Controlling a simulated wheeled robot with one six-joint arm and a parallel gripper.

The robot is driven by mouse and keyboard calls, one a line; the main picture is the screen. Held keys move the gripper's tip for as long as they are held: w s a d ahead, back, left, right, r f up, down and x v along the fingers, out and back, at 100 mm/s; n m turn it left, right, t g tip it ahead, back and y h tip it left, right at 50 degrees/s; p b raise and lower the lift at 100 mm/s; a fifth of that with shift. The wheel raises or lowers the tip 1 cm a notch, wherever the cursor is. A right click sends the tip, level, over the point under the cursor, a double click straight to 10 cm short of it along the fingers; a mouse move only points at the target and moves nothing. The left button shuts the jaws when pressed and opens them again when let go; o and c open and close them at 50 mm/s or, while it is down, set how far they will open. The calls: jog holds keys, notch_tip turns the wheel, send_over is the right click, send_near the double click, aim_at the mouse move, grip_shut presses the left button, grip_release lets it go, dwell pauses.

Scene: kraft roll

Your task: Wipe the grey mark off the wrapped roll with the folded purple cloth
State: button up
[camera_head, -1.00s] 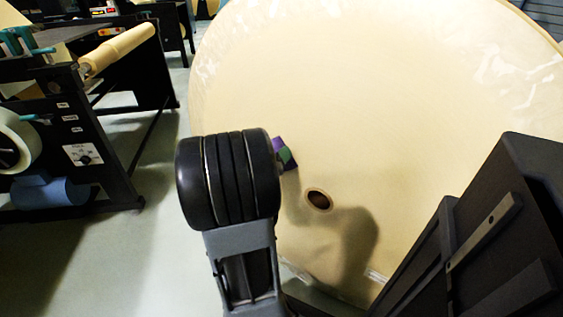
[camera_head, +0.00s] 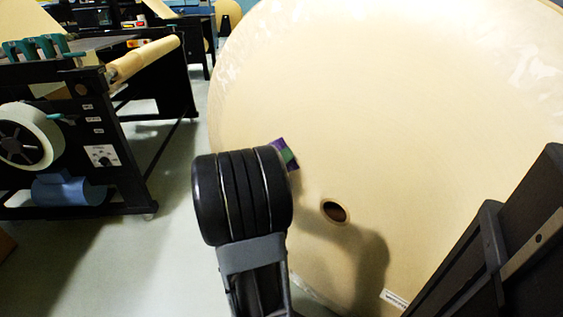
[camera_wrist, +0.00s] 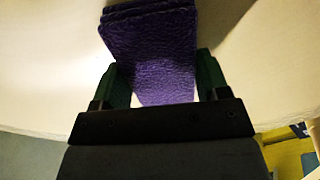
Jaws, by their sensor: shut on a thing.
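The wrapped roll (camera_head: 420,110) is a large cream disc face with a dark core hole, filling the right of the head view. My gripper (camera_wrist: 160,85) has green fingers and is shut on the folded purple cloth (camera_wrist: 155,45), which sticks out ahead of them. In the head view the cloth (camera_head: 280,150) shows as a small purple and green patch in front of the roll's face, partly behind my arm. I cannot tell whether it touches the roll. I cannot make out the grey mark in either view.
A black machine frame (camera_head: 100,130) with a paper roller (camera_head: 145,58) and a blue cylinder (camera_head: 68,190) stands at the left. Pale floor (camera_head: 150,250) is open between it and the roll. A white label (camera_head: 395,298) is low on the roll.

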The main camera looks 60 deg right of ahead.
jog(key=a+b, duration=0.3)
jog(key=a, duration=0.3)
jog(key=shift+w, duration=0.4)
dwell(0.4)
jog(key=shift+w+a+b, duration=0.15)
jog(key=shift+a+b, duration=0.35)
jog(key=shift+a, duration=0.25)
jog(key=shift+w+a+b, duration=0.1)
jog(key=shift+a+b, duration=0.4)
jog(key=shift+a, duration=0.2)
